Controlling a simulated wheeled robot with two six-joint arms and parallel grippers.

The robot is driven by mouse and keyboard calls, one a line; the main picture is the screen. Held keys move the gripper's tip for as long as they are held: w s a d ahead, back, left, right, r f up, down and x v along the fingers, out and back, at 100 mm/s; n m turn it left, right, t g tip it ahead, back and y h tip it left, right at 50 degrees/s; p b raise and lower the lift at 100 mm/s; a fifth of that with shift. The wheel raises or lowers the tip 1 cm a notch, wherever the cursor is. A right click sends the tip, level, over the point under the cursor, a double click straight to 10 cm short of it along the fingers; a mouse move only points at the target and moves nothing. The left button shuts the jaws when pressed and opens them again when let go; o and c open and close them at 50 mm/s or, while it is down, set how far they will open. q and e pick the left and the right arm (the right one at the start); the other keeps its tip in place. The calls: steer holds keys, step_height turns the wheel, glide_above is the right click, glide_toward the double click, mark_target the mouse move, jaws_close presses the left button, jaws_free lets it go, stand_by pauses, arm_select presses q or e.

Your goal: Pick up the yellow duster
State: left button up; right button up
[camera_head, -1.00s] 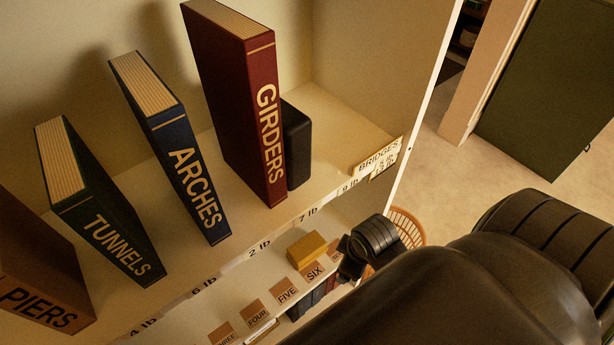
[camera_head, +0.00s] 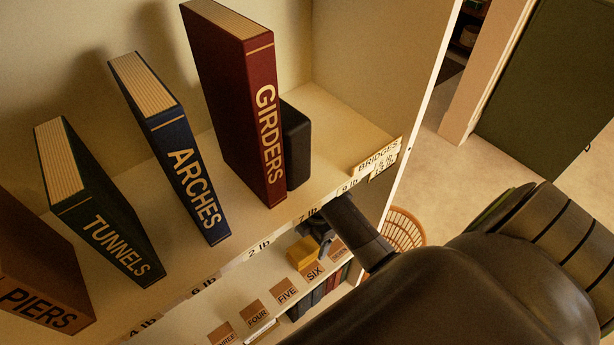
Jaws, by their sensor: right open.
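The yellow duster (camera_head: 302,254) is a small yellow block on the lower shelf, near the labels SIX and FIVE. Its right side is partly covered by my right gripper (camera_head: 318,240). The gripper is dark, open, and right at the duster's upper right; I cannot tell whether it touches it or whether the fingers are around it. My right arm comes in from the lower right. My left gripper is not in view.
The upper shelf (camera_head: 330,140) overhangs the duster and carries upright books: GIRDERS (camera_head: 235,100), ARCHES (camera_head: 170,150), TUNNELS (camera_head: 98,205) and PIERS (camera_head: 40,270). A black block (camera_head: 296,145) stands behind GIRDERS. A wicker basket (camera_head: 404,229) is on the floor to the right.

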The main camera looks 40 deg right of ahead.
mark_target(308, 245)
steer(key=shift+a+f, duration=0.25)
steer(key=shift+f, duration=0.9)
steer(key=shift+a+f, duration=0.25)
steer(key=shift+f, duration=0.85)
steer(key=shift+c, duration=0.4)
steer(key=c, duration=1)
